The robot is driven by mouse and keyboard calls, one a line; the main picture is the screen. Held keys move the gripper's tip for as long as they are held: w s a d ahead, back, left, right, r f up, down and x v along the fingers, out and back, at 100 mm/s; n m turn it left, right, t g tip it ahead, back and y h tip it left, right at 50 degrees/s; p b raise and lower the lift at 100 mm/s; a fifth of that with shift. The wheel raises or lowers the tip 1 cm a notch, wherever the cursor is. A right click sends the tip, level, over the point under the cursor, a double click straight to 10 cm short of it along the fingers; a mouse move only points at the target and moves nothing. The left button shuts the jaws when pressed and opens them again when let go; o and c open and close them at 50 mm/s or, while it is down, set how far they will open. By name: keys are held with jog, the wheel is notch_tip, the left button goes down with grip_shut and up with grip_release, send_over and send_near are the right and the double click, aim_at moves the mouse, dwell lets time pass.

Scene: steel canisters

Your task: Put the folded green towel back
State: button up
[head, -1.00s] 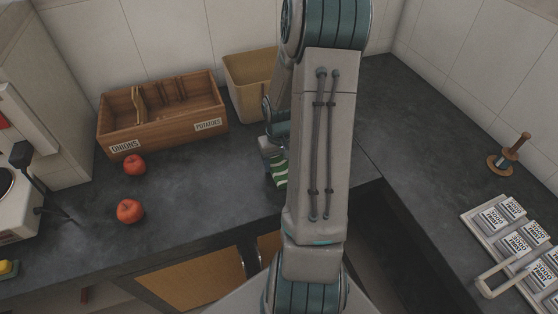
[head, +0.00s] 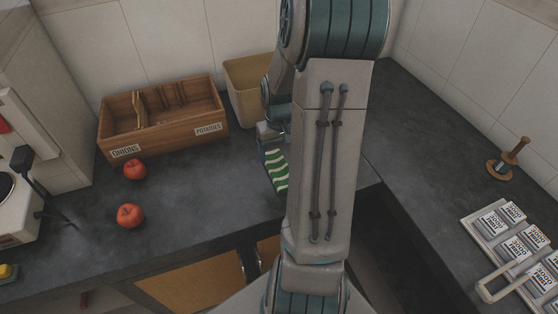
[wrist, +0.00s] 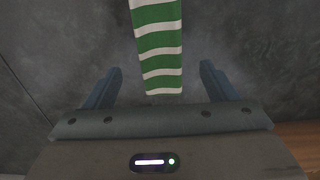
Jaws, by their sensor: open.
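The folded green towel (head: 277,168), striped with white, lies on the dark counter beside my arm, which hides part of it in the head view. In the wrist view the towel (wrist: 158,45) runs in from the top edge, and its near end shows between my fingers. My gripper (wrist: 160,70) is open, with one finger on each side of the towel's end and a gap on both sides. In the head view my gripper (head: 270,135) shows only partly, at the towel's far end.
A wooden box (head: 163,120) labelled onions and potatoes and a tan bin (head: 245,88) stand at the back wall. Two red apples (head: 132,215) sit on the left. On the right are a wooden-handled holder (head: 508,158) and a tray (head: 484,231) of labelled packets.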

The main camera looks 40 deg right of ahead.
aim_at(279, 167)
jog(key=s+a+r+n+t+h, duration=0.1)
jog(key=s+a+r, duration=0.2)
jog(key=a+r, duration=0.8)
jog(key=s+a+r+n+t, duration=0.1)
jog(key=s+a+r, duration=0.1)
jog(key=s+a, duration=0.2)
jog(key=s+a+r+n+t+y, duration=0.1)
jog(key=s+a+r, duration=0.1)
jog(key=s+a, duration=0.3)
jog(key=shift+s+r, duration=0.15)
jog(key=shift+r, duration=0.15)
dwell(0.4)
